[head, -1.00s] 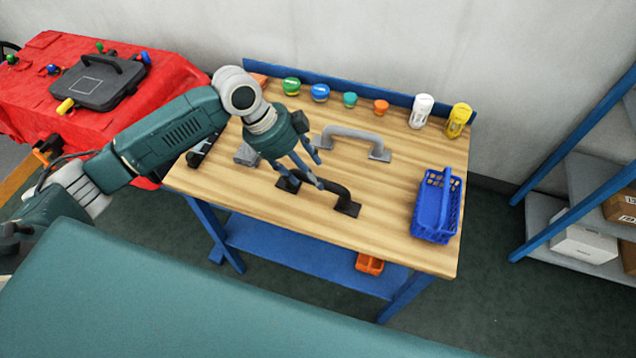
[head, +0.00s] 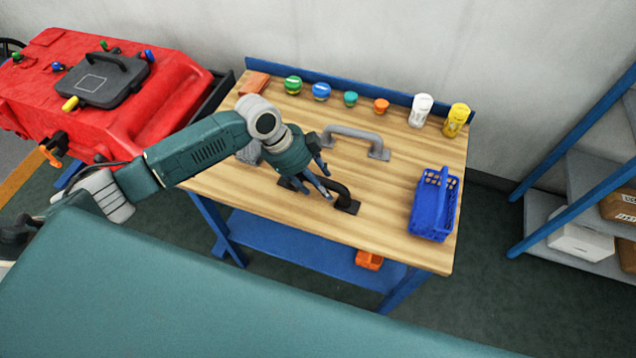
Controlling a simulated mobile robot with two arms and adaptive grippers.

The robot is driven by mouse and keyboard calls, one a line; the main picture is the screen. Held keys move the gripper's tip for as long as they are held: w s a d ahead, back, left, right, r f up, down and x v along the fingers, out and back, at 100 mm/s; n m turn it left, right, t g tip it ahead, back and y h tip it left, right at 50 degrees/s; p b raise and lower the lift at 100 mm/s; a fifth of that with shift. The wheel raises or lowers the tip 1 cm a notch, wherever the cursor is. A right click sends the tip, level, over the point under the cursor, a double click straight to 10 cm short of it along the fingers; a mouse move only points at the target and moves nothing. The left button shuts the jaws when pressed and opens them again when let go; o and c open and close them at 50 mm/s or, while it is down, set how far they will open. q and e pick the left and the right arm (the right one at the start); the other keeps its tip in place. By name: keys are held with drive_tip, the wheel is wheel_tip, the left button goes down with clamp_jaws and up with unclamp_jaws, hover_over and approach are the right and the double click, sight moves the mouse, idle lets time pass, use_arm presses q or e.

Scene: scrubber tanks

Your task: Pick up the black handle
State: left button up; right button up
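The black handle (head: 345,198) lies on the wooden workbench top, near its front edge. Its right foot and part of its bar show; my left gripper covers much of the rest. My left gripper (head: 322,178) points down at the handle's middle, with its two fingers spread apart, one on the far side and one towards the front. I cannot tell whether the fingers touch the bar. My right gripper is not in view.
A grey handle (head: 355,132) lies just behind the black one. A blue basket (head: 435,205) stands at the bench's right. Several coloured caps and two bottles, white (head: 421,110) and yellow (head: 457,120), line the back. Bare wood (head: 385,215) lies between handle and basket.

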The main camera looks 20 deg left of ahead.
use_arm(q)
drive_tip(key=shift+f, duration=0.2)
idle(0.3)
clamp_jaws()
